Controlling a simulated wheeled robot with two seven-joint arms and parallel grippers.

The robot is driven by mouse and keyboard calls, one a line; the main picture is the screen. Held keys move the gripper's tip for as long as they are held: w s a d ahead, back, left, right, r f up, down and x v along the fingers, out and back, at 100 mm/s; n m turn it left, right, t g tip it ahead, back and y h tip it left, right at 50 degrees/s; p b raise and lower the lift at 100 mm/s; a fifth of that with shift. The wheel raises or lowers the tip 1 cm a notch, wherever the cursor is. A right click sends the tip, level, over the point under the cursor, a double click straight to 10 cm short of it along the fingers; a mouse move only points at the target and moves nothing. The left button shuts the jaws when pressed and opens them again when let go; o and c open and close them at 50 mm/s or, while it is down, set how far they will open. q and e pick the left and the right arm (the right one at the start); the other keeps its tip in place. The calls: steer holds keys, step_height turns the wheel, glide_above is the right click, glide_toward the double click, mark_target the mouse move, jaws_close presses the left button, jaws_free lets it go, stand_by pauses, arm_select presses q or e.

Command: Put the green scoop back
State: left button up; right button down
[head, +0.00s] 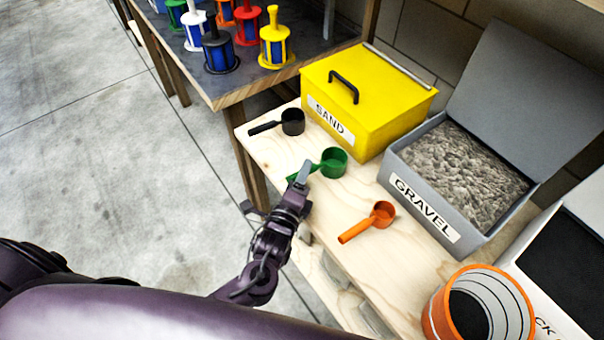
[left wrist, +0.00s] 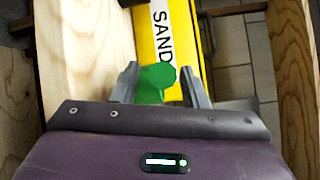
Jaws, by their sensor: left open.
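The green scoop (head: 333,162) lies on the light wooden bench, in front of the yellow sand box and the gravel box. Its handle points left toward my left gripper (head: 303,172), which is at the handle end. In the left wrist view the green scoop (left wrist: 156,82) shows between the two open fingers of my left gripper (left wrist: 162,85). I cannot tell whether a finger touches it. My right gripper is not in view.
A black scoop (head: 291,122) and an orange scoop (head: 381,214) lie either side on the bench. The yellow sand box (head: 385,110) is closed; the grey gravel box (head: 400,170) is open. An orange-rimmed container (head: 432,318) stands at lower right. Colored filters (head: 275,45) stand on a dark table behind.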

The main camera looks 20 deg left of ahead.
arm_select(q)
steer(key=shift+r, duration=0.25)
steer(key=s, duration=1.2)
steer(key=shift+a+b, duration=0.25)
steer(key=shift+b, duration=0.05)
steer(key=shift+f, duration=0.1)
steer(key=s+a+f+n+g, duration=0.2)
steer(key=a+f+n+g, duration=0.1)
steer(key=f, duration=0.8)
steer(key=s+a+f+n+g+y, duration=0.1)
steer(key=s+a+f+n+g, duration=0.2)
steer(key=f, duration=0.8)
steer(key=s+a+f+n+g, duration=0.2)
steer(key=a+f+n+g, duration=0.15)
steer(key=f, duration=0.75)
steer(key=s+f+n+g, duration=0.3)
steer(key=s+f+n, duration=0.2)
steer(key=s, duration=0.5)
steer(key=s+f+n+g, duration=0.4)
steer(key=s+f, duration=0.3)
steer(key=s, duration=0.2)
steer(key=shift+s+f+n, duration=0.2)
steer(key=shift+s+n, duration=0.15)
steer(key=shift+s, duration=0.05)
steer(key=shift+g, duration=0.25)
steer(key=shift+c, duration=0.4)
